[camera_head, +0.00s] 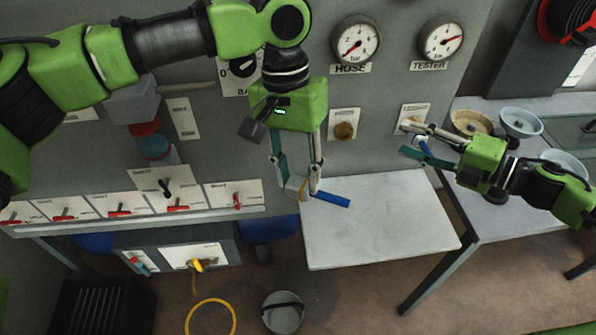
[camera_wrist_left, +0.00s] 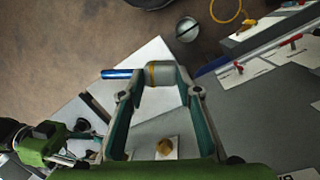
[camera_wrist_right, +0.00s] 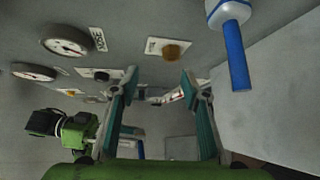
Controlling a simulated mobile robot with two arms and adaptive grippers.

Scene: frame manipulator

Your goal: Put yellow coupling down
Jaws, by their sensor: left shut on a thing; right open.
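The coupling (camera_head: 295,185) is a pale grey body with a yellow band and a blue rod (camera_head: 332,199). My left gripper (camera_head: 301,190) is shut on it, with the rod pointing right over the white table (camera_head: 380,235). In the left wrist view, the coupling (camera_wrist_left: 160,73) sits between the fingertips, rod to the left. The right wrist view shows its body (camera_wrist_right: 228,12) and rod (camera_wrist_right: 236,55); the yellow band is not visible there. I cannot tell if it touches the table. My right gripper (camera_head: 405,138) is open by the panel at right.
The grey panel carries gauges (camera_head: 356,41), brass knobs (camera_head: 345,131) and red switches (camera_head: 120,211). A side table (camera_head: 525,215) holds bowls (camera_head: 520,122). A bucket (camera_head: 283,312) and yellow ring (camera_head: 211,318) are on the floor. Most of the white table is clear.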

